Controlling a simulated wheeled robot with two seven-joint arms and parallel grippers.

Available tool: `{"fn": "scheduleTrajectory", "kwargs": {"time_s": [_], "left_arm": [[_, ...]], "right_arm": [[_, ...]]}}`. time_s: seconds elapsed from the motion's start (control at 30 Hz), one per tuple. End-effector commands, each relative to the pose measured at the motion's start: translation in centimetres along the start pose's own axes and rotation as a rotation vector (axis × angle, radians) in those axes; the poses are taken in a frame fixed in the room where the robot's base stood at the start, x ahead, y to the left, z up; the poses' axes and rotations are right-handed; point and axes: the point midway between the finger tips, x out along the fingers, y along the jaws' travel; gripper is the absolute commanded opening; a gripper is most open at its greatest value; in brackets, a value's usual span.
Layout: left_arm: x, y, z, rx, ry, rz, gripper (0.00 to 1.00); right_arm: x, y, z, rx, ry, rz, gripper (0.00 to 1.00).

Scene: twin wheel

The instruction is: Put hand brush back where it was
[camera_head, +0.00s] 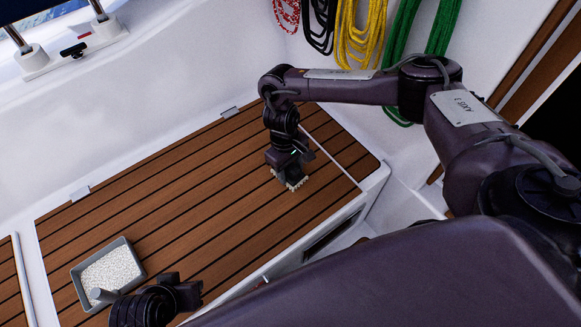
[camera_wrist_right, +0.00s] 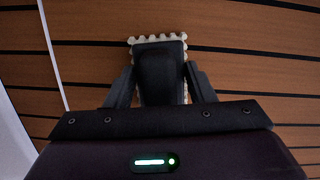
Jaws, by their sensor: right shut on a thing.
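The hand brush has a dark body and a fringe of cream bristles. It shows in the right wrist view (camera_wrist_right: 160,68) between the two fingers, and its bristles show below my right gripper in the head view (camera_head: 291,182). My right gripper (camera_head: 289,168) is shut on it, and its fingers (camera_wrist_right: 160,85) press on both sides of the body. The bristles point down at the wooden slatted seat (camera_head: 215,185), at or just above it; I cannot tell whether they touch. My left gripper (camera_head: 187,290) is low in the head view, its jaw gap unclear.
A grey tray (camera_head: 138,263) of white granules, with a grey handle-like piece in it, stands on the wood at the lower left, close to my left gripper. Coiled ropes (camera_head: 361,32) hang on the white wall behind. The middle of the wood is clear.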

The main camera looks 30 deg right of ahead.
Motion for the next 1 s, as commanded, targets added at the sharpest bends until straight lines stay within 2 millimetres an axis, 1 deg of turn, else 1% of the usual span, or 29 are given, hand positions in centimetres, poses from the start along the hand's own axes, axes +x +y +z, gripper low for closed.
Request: {"fn": "scheduleTrajectory", "kwargs": {"time_s": [0.13,0.17,0.33,0.53,0.63,0.67,0.93,1.0], "left_arm": [[0.05,0.00,0.05,0.000,-0.001,0.000,0.36],[0.04,0.00,0.05,0.000,-0.001,0.000,0.36],[0.05,0.00,0.06,-0.001,-0.002,0.000,0.36],[0.07,0.00,0.08,-0.001,-0.002,0.000,0.36],[0.09,0.02,0.09,-0.002,-0.003,0.001,0.36],[0.10,0.02,0.09,-0.002,-0.003,0.001,0.36],[0.10,0.10,0.00,-0.006,-0.001,0.003,0.36],[-0.14,0.15,-0.11,-0.007,0.001,0.004,0.36]], "right_arm": [[0.32,0.00,-0.06,0.000,0.000,0.000,0.26],[0.29,0.00,-0.07,0.000,0.001,0.000,0.52],[0.28,0.00,-0.06,0.000,0.000,0.000,0.74],[0.29,0.00,-0.05,0.000,0.000,0.000,0.75],[0.30,-0.01,-0.04,0.000,0.000,0.000,0.88],[0.30,-0.01,-0.04,0.000,0.000,0.000,0.89],[0.29,0.00,-0.04,0.000,0.000,0.000,0.89],[-0.33,-0.01,-0.05,0.000,0.001,0.000,0.89]]}}
